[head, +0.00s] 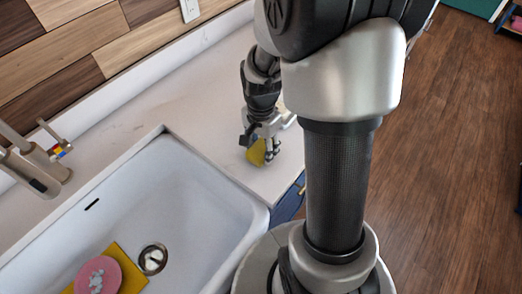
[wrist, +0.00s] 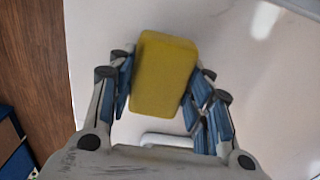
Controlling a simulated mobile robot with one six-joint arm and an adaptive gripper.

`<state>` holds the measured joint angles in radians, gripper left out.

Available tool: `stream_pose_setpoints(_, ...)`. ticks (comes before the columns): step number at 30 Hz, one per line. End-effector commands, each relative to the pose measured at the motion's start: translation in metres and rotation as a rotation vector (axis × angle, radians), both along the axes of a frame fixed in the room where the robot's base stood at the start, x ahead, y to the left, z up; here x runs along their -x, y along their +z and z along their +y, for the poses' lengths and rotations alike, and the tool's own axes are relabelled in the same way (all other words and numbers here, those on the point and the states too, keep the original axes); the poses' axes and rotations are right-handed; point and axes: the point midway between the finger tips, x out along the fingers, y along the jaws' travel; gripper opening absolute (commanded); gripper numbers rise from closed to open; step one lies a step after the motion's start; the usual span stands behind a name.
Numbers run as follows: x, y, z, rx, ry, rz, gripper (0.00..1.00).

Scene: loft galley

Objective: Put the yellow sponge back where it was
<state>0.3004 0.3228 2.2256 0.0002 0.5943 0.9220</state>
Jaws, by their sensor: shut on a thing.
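The yellow sponge (wrist: 164,75) is a thick block between the two fingers of my gripper (wrist: 160,95) in the wrist view. The fingers touch it on both sides. In the head view the sponge (head: 257,152) shows below my gripper (head: 261,147), low over or on the white counter to the right of the sink. I cannot tell whether it touches the counter. Part of the sponge is hidden by the fingers in the head view.
A white sink (head: 200,215) is at lower left, with a drain (head: 153,259). A pink round thing (head: 98,276) lies on a yellow cloth or pad (head: 131,268) in it. A tap (head: 35,165) stands at left. The counter (head: 190,105) behind my gripper is clear.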

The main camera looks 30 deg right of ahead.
Motion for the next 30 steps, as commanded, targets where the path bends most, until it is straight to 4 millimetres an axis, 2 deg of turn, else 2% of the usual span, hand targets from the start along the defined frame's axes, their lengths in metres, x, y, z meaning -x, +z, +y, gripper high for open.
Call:
stream_pose_setpoints(2,0.0000,-0.0096,0.0000,0.000,0.000,0.000,0.23)
stream_pose_setpoints(13,-0.0003,-0.0126,-0.0001,0.001,0.000,-0.001,0.23)
stream_pose_setpoints(14,-0.0003,-0.0122,-0.0001,0.001,0.000,-0.001,0.47)
stream_pose_setpoints(15,-0.0003,-0.0117,-0.0001,0.001,0.000,-0.001,0.50)
stream_pose_setpoints(22,-0.0003,-0.0114,-0.0001,0.001,0.000,-0.001,0.65)
stream_pose_setpoints(30,-0.0004,-0.0113,-0.0002,0.001,0.000,-0.001,0.66)
